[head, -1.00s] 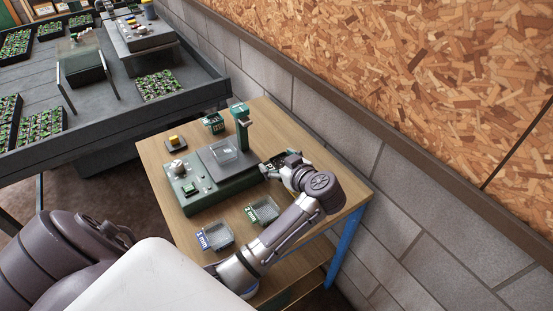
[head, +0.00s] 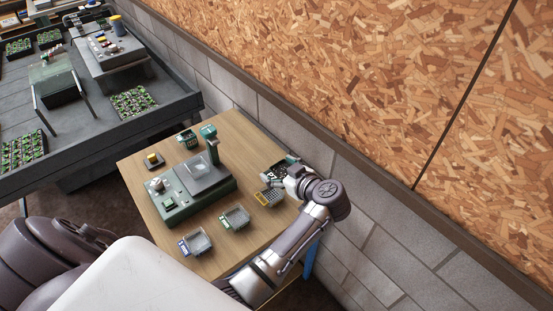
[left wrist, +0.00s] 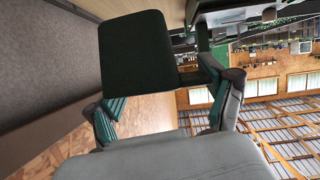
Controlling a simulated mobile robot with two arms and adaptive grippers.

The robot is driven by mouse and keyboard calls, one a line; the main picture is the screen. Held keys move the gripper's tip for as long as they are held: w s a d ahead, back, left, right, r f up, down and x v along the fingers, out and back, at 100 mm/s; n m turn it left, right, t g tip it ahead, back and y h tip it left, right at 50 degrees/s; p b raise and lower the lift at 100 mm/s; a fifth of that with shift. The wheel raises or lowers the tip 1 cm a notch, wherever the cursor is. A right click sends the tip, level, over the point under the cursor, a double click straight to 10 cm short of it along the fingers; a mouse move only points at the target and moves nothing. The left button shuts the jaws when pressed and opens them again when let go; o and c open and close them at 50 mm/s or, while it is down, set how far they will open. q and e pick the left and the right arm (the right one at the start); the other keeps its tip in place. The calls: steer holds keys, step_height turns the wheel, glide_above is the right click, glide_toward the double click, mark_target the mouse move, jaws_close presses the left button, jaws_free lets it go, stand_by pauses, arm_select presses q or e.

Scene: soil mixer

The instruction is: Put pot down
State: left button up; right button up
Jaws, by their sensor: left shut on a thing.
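My left gripper (head: 282,171) is over the right part of the wooden table, to the right of the green machine. It is shut on a dark pot (head: 270,174). In the left wrist view, the pot (left wrist: 138,52) shows a dark, square-cornered face near the teal fingers of the gripper (left wrist: 160,98). The gripper hides part of the pot in the head view. I cannot tell whether the pot touches the table top (head: 248,148). My right gripper is not in view.
The green machine (head: 178,210) with a clear container stands left of the gripper. Three small trays, labelled blue (head: 197,242), green (head: 235,217) and yellow (head: 268,198), lie in front. A block wall (head: 355,190) runs behind the table. A grey bench (head: 85,140) stands left.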

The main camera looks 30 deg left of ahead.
arm_select(q)
steer(key=shift+d+r, duration=0.25)
steer(key=shift+d, duration=0.1)
steer(key=shift+s+r, duration=0.1)
steer(key=s+d+r+m+t+h+b, duration=0.2)
steer(key=s+d+r+m+t+h, duration=0.4)
steer(key=s+r, duration=0.5)
steer(key=shift+s+d+r+m, duration=0.15)
steer(key=shift+s+d+m, duration=0.2)
steer(key=shift+d+m, duration=0.6)
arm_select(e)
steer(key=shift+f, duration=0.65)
arm_select(q)
steer(key=shift+d, duration=0.1)
